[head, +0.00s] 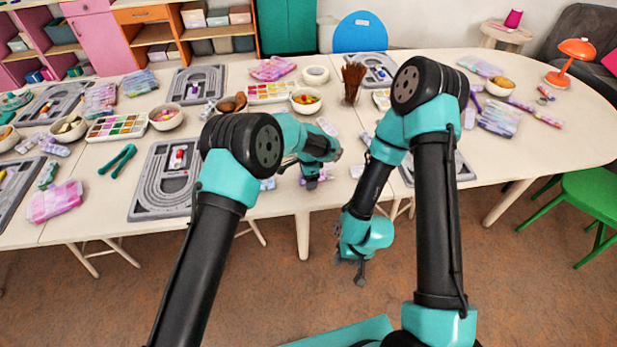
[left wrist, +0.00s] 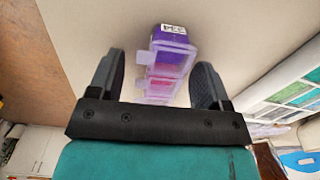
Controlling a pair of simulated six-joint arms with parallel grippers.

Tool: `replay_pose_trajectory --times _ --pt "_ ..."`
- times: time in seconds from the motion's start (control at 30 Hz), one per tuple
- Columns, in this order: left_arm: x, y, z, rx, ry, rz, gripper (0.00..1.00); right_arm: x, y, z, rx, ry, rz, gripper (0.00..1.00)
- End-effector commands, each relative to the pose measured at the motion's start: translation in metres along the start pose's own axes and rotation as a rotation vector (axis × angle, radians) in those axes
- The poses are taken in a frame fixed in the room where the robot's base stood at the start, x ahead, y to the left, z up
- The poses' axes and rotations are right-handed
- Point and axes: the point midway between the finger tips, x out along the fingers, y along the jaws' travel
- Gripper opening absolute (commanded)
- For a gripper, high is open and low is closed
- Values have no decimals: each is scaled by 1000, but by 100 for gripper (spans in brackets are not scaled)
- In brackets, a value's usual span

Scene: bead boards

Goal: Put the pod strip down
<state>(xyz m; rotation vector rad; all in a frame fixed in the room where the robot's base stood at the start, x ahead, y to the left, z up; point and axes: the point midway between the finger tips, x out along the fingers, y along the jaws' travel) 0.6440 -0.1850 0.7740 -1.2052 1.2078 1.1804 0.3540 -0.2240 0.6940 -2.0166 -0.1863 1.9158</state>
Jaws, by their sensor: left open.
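The pod strip (left wrist: 168,62) is purple and see-through, with a white label on its far end. In the left wrist view it lies on the pale table top between the two fingers of my left gripper (left wrist: 158,82). The fingers are open, with a gap on each side of the strip. In the head view my left gripper (head: 312,182) is low at the table's front edge, and a bit of purple shows by it; my arm hides most of the strip. My right gripper (head: 352,270) hangs in front of the table, away from the strip, and its jaws are unclear.
Grey bead boards (head: 165,195), bowls (head: 306,101), paint palettes (head: 117,128) and purple pouches (head: 55,201) crowd the table. A brown cup of sticks (head: 353,82) stands behind my arms. A green chair (head: 590,205) is at the right.

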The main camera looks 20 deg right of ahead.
Motion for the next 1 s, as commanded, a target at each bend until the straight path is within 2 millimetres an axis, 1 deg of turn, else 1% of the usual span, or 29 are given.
replay_pose_trajectory --times 0.17,0.5,0.63,0.8,1.0 --pt "-19 -1 0 0 2 -3 72 0 0 0 0 0 0 43" --pt "-82 -1 -1 0 2 -4 72 0 0 0 0 0 0 43" --pt "-102 0 0 0 1 -2 72 0 0 0 0 0 0 43" --pt "-117 0 0 0 0 0 72 0 0 0 0 0 0 43" --pt "-120 0 0 0 0 0 72 0 0 0 0 0 0 43"
